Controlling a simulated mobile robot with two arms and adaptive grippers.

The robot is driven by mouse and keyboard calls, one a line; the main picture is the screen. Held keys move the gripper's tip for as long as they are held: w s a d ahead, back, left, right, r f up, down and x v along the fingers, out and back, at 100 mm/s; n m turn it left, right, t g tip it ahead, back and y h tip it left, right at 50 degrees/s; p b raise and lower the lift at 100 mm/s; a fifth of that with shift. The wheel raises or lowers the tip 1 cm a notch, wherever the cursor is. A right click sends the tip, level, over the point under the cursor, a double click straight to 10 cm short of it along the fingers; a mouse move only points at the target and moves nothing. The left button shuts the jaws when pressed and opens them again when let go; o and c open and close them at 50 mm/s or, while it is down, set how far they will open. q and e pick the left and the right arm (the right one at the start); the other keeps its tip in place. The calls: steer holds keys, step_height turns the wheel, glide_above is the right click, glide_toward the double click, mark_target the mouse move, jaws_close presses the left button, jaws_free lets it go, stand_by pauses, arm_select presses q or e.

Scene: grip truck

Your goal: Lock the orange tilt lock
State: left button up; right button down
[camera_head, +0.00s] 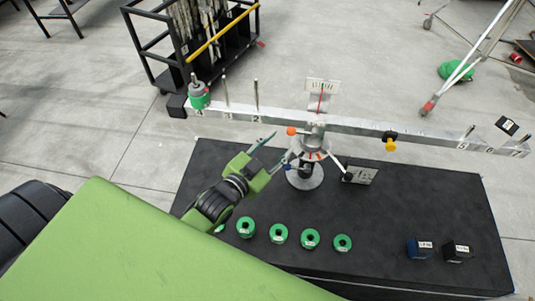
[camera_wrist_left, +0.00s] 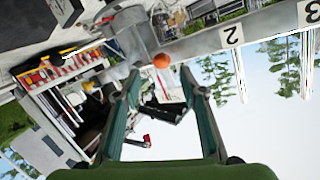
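The orange tilt lock (camera_head: 291,131) is a small round orange knob on the left side of the balance's central pivot, just under the beam (camera_head: 365,129). In the left wrist view the orange knob (camera_wrist_left: 161,60) shows just beyond the fingertips and between their lines. My left gripper (camera_head: 277,149) is open, its two green fingers spread, slightly below and left of the knob. The fingers (camera_wrist_left: 160,82) have nothing between them and appear apart from the knob. My right gripper is not in view.
The balance stands on a black table (camera_head: 420,210). A green weight (camera_head: 198,97) sits on the beam's left end and a yellow slider (camera_head: 390,143) on its right half. Several green ring weights (camera_head: 279,234) lie along the front, with a blue block (camera_head: 420,249) and a black block (camera_head: 456,251).

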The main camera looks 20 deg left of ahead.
arm_select(q)
steer(key=v, duration=0.6)
steer(key=shift+s, duration=0.3)
steer(key=shift+r, duration=0.1)
